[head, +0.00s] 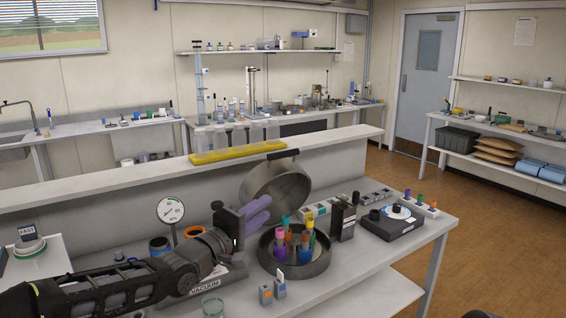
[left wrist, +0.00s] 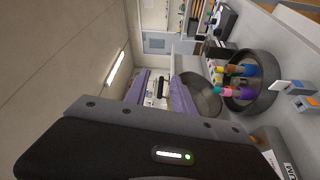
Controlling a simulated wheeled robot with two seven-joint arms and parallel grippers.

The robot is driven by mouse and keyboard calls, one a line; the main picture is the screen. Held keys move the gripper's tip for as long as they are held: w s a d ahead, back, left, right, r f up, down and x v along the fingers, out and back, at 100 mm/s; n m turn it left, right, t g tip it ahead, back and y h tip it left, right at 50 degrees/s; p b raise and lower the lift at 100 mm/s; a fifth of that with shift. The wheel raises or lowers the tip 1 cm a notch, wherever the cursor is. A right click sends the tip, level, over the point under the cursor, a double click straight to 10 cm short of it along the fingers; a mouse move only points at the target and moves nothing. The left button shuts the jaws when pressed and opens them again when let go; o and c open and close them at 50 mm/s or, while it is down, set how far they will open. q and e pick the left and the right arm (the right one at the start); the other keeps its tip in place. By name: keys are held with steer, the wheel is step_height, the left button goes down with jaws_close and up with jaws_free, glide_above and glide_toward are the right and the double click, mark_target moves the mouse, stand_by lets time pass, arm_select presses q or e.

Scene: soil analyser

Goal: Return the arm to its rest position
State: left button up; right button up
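My left arm reaches in from the lower left in the head view. Its gripper (head: 262,205), with purple fingers, is above the bench in front of the raised lid (head: 284,192) of a round dark pot. In the left wrist view the two purple fingers (left wrist: 160,92) stand apart with nothing held between them. The open pot (head: 318,262) holds several coloured tubes (head: 293,240) and is to the right of the gripper, apart from it. It also shows in the left wrist view (left wrist: 262,98). My right gripper is not in view.
A pressure gauge (head: 171,210) stands close behind my left forearm. A yellow-based rack (head: 238,152) is on the raised shelf behind. A black device (head: 392,226) and a dark box (head: 343,220) stand right of the pot. The bench's front right is bare.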

arm_select(q)
steer(key=s+f+m+g+y, duration=0.15)
steer(key=s+f, duration=0.25)
steer(key=f, duration=0.8)
steer(key=s+f+m+g+y, duration=0.1)
steer(key=s+f+m+g, duration=0.2)
steer(key=f, duration=0.9)
steer(key=s+f+m+g+y, duration=0.15)
steer(key=s+f, duration=0.35)
steer(key=f, duration=0.7)
steer(key=s+f+g+y, duration=0.1)
steer(key=s+f+g, duration=0.2)
steer(key=s+f, duration=0.3)
steer(key=s+a+f+g, duration=0.1)
steer(key=s+f+g, duration=0.2)
steer(key=s+f, duration=0.4)
steer(key=s+a+f+m+g+y, duration=0.1)
steer(key=s+f, duration=0.5)
steer(key=s, duration=1)
steer(key=shift+a+f+g+y, duration=0.2)
steer(key=shift+f+g+y, duration=0.1)
steer(key=shift+g, duration=0.6)
